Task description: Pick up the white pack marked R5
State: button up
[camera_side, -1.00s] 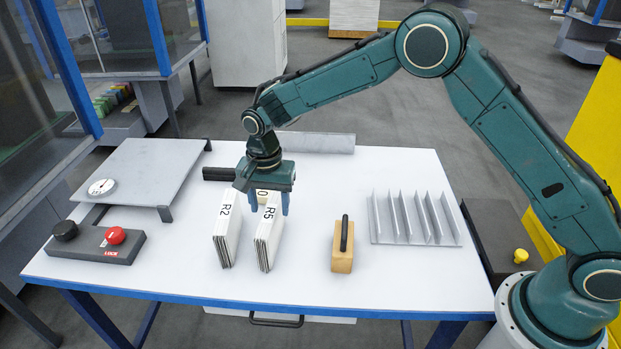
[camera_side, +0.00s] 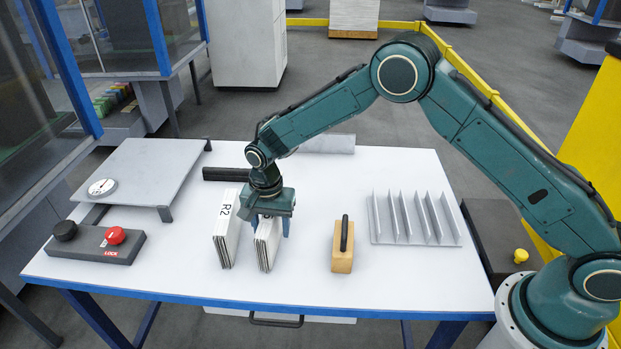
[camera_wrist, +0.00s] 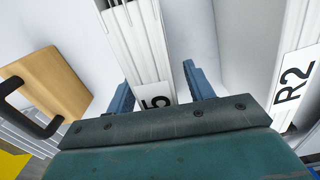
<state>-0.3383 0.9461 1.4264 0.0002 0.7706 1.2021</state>
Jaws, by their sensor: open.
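The white pack marked R5 (camera_side: 266,247) stands on the white table, its upper part hidden by my gripper in the side view. In the wrist view the R5 pack (camera_wrist: 140,40) lies between the two blue fingers, with only the 5 of its label showing. My gripper (camera_side: 269,228) is open and points down, its fingers on either side of the pack. In the wrist view my gripper (camera_wrist: 156,85) shows a gap between each finger and the pack, wider on the right. The pack marked R2 (camera_side: 227,240) stands just left of it.
A wooden block with a black handle (camera_side: 342,256) stands to the right. A grey slotted rack (camera_side: 414,236) is farther right. A grey control box with a red button (camera_side: 97,248) and a raised grey plate (camera_side: 150,165) are at the left. Bare table lies in front.

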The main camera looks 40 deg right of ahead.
jog(key=shift+f, duration=0.25)
dwell(0.3)
grip_shut()
jog(key=shift+r, duration=0.2)
notch_tip(320, 180, up, 20)
jog(key=shift+f, duration=0.15)
dwell(0.6)
dwell(0.5)
